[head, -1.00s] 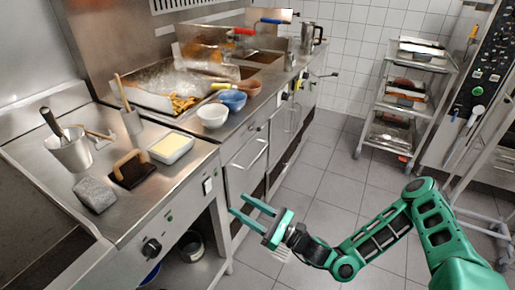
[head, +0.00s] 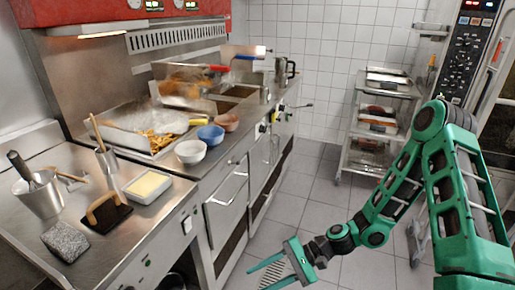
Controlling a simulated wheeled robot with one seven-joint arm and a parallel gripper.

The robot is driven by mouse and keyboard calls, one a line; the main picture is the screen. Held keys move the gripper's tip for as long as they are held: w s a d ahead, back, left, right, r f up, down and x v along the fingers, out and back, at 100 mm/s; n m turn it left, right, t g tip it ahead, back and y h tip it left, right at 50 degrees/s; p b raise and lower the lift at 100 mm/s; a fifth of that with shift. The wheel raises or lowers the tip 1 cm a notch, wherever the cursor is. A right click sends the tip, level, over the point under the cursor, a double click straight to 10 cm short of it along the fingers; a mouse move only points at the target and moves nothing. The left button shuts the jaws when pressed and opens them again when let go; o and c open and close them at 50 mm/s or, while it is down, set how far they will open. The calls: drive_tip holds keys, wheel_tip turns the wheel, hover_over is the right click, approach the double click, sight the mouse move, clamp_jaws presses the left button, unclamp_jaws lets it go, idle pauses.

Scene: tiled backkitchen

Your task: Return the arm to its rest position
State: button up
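My gripper (head: 268,277) is at the bottom centre of the head view. Its two green fingers are spread apart and nothing shows between them. It hangs over the tiled floor in front of the steel counter, low and apart from the counter. My green arm (head: 398,190) comes in from the right side, bent at the elbow, with its forearm sloping down to the left.
The steel counter (head: 165,200) on the left bears a metal pot (head: 40,196), a grey stone block (head: 65,242), a brown-handled dark block (head: 108,214), a white tub (head: 148,186) and bowls (head: 190,152). A steel trolley (head: 345,160) stands at the back. The floor (head: 300,190) between is clear.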

drive_tip(key=d+r+n+h, duration=0.1)
drive_tip(key=d+r+h, duration=0.2)
drive_tip(key=d, duration=0.6)
drive_tip(key=s+d+r+n+t+h, duration=0.1)
drive_tip(key=d+r+h, duration=0.3)
drive_tip(key=d, duration=0.5)
drive_tip(key=d+r+n+h, duration=0.1)
drive_tip(key=d+r+h, duration=0.2)
drive_tip(key=d, duration=0.6)
drive_tip(key=s+d+r+m+t+h, duration=0.2)
drive_tip(key=s+d+r, duration=1)
drive_tip(key=s+r, duration=0.2)
drive_tip(key=shift+s+d+r+h, duration=0.25)
drive_tip(key=shift+s+r+h, duration=0.05)
drive_tip(key=shift+r, duration=0.5)
drive_tip(key=shift+c, duration=1.4)
